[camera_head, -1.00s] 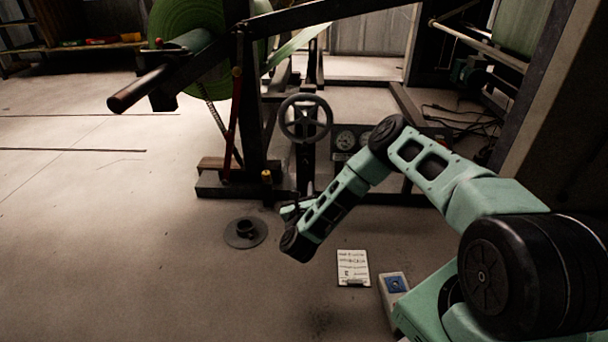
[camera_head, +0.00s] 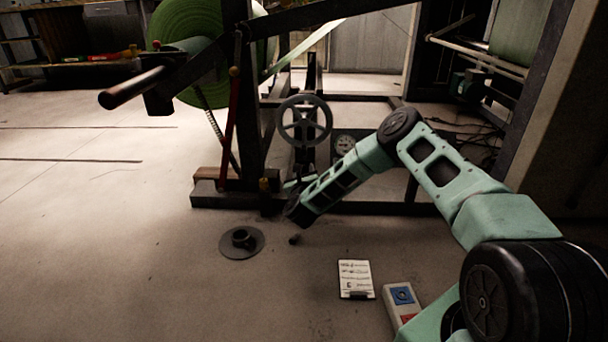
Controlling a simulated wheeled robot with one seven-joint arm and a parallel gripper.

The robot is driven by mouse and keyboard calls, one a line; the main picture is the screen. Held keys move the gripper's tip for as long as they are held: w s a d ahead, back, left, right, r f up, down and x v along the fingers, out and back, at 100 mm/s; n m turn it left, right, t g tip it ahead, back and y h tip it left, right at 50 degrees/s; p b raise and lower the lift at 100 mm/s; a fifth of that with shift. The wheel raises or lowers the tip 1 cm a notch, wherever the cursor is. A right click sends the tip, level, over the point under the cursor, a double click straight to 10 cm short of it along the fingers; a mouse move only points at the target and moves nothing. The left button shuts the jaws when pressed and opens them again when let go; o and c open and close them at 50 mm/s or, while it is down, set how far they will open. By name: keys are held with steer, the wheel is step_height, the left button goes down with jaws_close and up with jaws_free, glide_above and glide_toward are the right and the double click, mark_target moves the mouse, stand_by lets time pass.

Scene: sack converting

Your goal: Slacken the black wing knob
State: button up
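I cannot make out the black wing knob with certainty; it may be hidden behind my wrist or lost against the dark frame. My gripper (camera_head: 291,184) is at the far end of my arm, low by the machine's post and below the grey handwheel (camera_head: 304,120). It is mostly hidden behind my wrist, and its fingers are too small and dark to read. I cannot tell whether it touches anything. A small dark lump (camera_head: 295,239) lies on the floor just below my wrist; its kind is unclear.
The machine's dark foot (camera_head: 225,199) stands left of my gripper. A green roll (camera_head: 196,28) hangs above, with a bar sticking out left. A black flanged disc (camera_head: 242,242), a clipboard (camera_head: 355,279) and a button box (camera_head: 399,297) lie on the floor. The left floor is open.

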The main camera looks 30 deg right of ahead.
jaws_close()
steer(key=shift+r+n+p, duration=0.1)
steer(key=shift+n+p, duration=0.2)
steer(key=shift+p, duration=0.2)
